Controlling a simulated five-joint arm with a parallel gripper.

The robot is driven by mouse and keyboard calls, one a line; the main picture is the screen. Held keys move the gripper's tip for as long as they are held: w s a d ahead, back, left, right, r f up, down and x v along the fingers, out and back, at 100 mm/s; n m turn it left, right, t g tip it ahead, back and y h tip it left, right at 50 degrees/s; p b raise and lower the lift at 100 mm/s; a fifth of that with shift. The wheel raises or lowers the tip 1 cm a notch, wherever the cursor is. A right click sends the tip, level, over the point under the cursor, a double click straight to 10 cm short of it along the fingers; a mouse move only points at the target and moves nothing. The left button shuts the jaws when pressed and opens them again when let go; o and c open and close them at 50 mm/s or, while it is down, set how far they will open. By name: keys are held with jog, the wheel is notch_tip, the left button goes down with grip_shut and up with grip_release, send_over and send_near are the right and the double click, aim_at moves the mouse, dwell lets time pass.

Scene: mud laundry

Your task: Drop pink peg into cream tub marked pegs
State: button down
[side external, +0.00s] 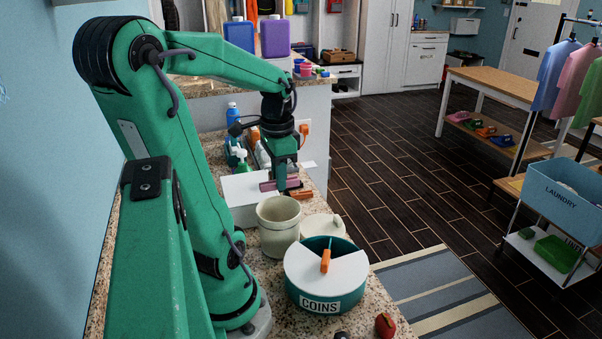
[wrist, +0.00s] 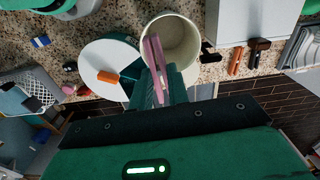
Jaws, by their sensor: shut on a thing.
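My gripper (side external: 284,184) is shut on the pink peg (side external: 267,186). In the wrist view the pink peg (wrist: 152,58) sticks out from the fingers (wrist: 163,85) and overlaps the near-left part of the cream tub's mouth. The cream tub (side external: 278,236) stands open and upright on the counter; it also shows in the wrist view (wrist: 188,38). In the side view my gripper and the peg are above and behind the tub's rim. No pegs marking is readable on the tub from here.
A round teal tub marked COINS (side external: 318,304) stands beside the cream tub, with an orange peg (side external: 325,261) on its white partial lid. A white box (side external: 240,190) is behind. Orange (wrist: 234,62), dark (wrist: 210,53) and brown (wrist: 259,49) pieces lie on the counter.

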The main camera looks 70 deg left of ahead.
jog(key=shift+f, duration=1.05)
jog(key=c, duration=1.3)
grip_release()
jog(key=shift+r, duration=0.1)
jog(key=shift+r, duration=3.85)
